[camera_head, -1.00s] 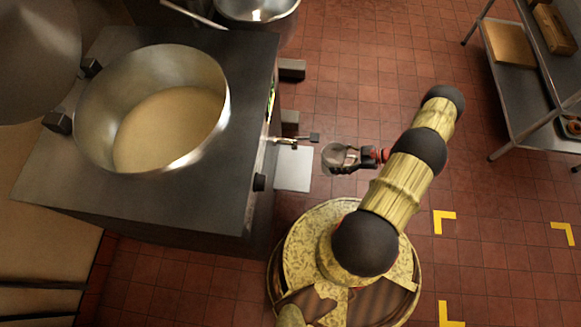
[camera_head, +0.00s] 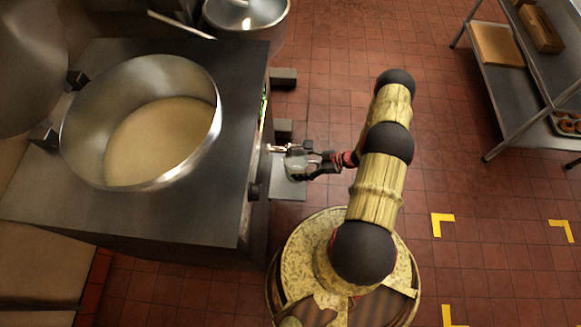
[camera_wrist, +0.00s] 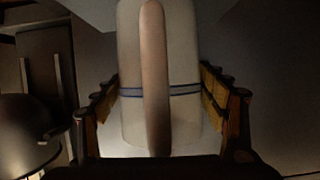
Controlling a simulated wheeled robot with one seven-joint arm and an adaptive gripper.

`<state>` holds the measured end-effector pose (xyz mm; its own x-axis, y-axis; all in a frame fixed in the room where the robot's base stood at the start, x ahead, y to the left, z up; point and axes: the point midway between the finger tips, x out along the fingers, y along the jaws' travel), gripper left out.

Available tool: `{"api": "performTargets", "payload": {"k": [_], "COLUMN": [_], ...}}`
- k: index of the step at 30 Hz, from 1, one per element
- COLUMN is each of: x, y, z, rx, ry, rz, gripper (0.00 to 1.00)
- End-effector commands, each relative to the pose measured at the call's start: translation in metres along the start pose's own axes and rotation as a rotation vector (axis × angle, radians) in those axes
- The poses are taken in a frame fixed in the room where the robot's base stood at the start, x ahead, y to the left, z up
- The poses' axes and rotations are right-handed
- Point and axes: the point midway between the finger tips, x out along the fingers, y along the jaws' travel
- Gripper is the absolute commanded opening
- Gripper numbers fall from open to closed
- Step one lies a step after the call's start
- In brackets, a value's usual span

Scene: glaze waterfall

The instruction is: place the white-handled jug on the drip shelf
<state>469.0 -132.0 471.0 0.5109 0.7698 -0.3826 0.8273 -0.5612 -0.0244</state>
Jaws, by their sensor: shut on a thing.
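The jug (camera_head: 296,164) is in my gripper (camera_head: 309,163), beside the front of the big kettle. In the wrist view the jug (camera_wrist: 188,60) is pale with a thin blue band, and its light handle (camera_wrist: 155,80) faces the camera. The fingers of my gripper (camera_wrist: 160,105) stand on both sides of the jug and are shut on it. The drip shelf (camera_head: 288,190) is a small pale plate sticking out from the machine's front, below the tap (camera_head: 278,149). From above, the jug overlaps the shelf's back part. I cannot tell whether it touches the shelf.
The kettle (camera_head: 70,130) with pale contents sits in a dark steel housing (camera_head: 215,205) on the left. A black knob (camera_head: 254,191) sticks out from its front. A steel rack (camera_head: 497,88) stands at the right. The tiled floor between is clear, with yellow corner marks.

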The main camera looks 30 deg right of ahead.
Motion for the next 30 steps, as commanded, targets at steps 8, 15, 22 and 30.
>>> {"api": "performTargets", "payload": {"k": [8, 15, 22, 30], "x": [0.037, 0.039, 0.04, 0.04], "y": [-0.001, 0.0, -0.001, -0.001], "z": [-0.007, 0.0, 0.004, 0.003], "rx": [0.0, -0.001, 0.0, 0.0], "ry": [0.0, 0.0, 0.0, 0.0], "rz": [-0.002, 0.0, 0.0, 0.0], "gripper": [0.43, 0.43, 0.43, 0.87]}}
